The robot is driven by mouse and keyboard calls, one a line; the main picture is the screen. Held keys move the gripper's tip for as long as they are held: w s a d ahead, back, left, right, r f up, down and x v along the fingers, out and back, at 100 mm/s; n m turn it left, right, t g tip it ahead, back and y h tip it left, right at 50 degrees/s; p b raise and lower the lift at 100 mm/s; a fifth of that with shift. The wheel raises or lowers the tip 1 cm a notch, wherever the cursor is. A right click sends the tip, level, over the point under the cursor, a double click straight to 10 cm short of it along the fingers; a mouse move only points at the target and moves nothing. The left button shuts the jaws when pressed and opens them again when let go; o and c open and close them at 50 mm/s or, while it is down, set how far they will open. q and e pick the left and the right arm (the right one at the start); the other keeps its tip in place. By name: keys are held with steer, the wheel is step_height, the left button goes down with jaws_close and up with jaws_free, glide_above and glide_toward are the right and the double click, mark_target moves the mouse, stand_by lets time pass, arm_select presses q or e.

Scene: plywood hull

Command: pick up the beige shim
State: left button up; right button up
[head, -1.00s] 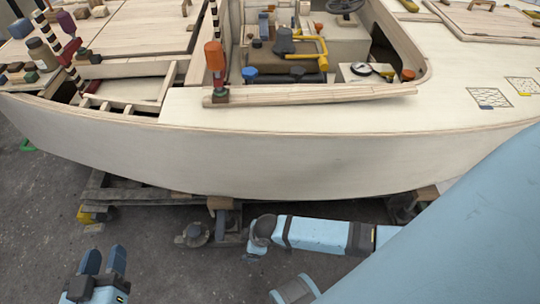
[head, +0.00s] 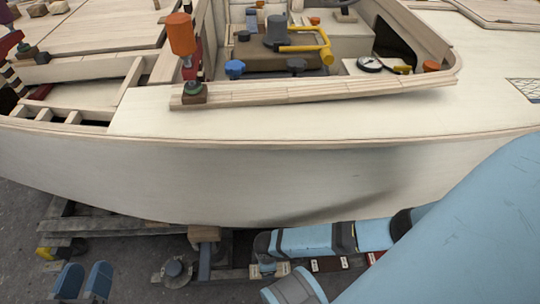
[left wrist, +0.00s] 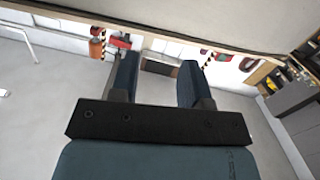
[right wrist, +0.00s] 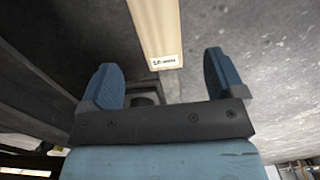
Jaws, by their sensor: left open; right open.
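A long beige wooden piece with a small printed label, which looks like the beige shim (right wrist: 158,30), shows in the right wrist view. Its labelled end lies ahead of and between the fingers of my right gripper (right wrist: 160,66), which is open and apart from it. In the head view my right arm reaches low below the hull, and its fingers cannot be made out there. A small beige labelled piece (head: 268,270) lies beside that arm; I cannot tell if it is the same shim. My left gripper (head: 84,281) is open and empty at the lower left; it also shows in the left wrist view (left wrist: 157,72).
The pale plywood hull (head: 200,180) stands close in front, above timber supports (head: 90,226). Several red and dark labelled pieces (head: 330,264) lie beneath it. An orange-handled tool (head: 181,36) stands on the deck edge.

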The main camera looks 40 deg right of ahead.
step_height(320, 180, down, 6)
steer(key=b, duration=0.4)
steer(key=shift+w+r, duration=0.1)
steer(key=shift+f, duration=0.3)
arm_select(q)
steer(key=m, duration=0.1)
steer(key=w+a+m+t, duration=0.1)
steer(key=w+m, duration=0.1)
steer(key=shift+w+a+r+t+h, duration=0.2)
steer(key=shift+r+t+h, duration=0.1)
steer(key=shift+t, duration=0.1)
arm_select(e)
steer(key=shift+r, duration=0.1)
steer(key=c, duration=1)
